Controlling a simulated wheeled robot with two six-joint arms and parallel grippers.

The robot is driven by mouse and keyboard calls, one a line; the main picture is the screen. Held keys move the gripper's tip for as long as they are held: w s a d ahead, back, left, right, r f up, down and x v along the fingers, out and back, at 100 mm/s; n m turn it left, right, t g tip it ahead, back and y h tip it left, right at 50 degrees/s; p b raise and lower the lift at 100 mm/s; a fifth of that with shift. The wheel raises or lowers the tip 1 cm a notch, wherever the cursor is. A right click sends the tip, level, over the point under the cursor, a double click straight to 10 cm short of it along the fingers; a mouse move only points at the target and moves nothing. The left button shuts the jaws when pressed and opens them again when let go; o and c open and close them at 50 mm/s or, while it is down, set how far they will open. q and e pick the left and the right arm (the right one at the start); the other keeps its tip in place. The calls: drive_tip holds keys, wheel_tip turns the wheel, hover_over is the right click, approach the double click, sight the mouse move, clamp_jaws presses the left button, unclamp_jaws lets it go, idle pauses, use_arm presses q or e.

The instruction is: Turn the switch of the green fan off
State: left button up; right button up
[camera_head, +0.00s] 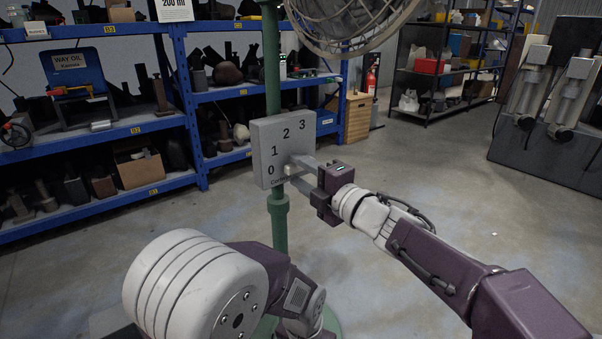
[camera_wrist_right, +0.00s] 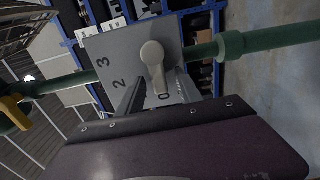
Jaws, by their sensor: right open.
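The grey control box (camera_head: 265,135) with the numbers 0 to 3 is mounted on the green fan's pole (camera_head: 272,75). The fan cage (camera_head: 350,20) shows at the top. In the right wrist view, the pale switch knob (camera_wrist_right: 153,56) stands on the box face (camera_wrist_right: 105,45); its narrow end points toward the 0. My right gripper (camera_head: 300,174) is at the box's lower right front. Its fingers (camera_wrist_right: 158,92) are open, one on each side of the knob's narrow end; I cannot tell whether they touch it. The 1 is hidden in the wrist view. My left gripper is out of view.
Blue shelves (camera_head: 190,92) with bottles and boxes stand behind the fan at the left. A dark rack (camera_head: 430,80) and a grey machine (camera_head: 545,150) stand at the right. The floor (camera_head: 430,160) between is clear. My left arm fills the bottom centre.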

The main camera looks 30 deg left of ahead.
drive_tip(key=p+v, duration=0.2)
drive_tip(key=v, duration=0.7)
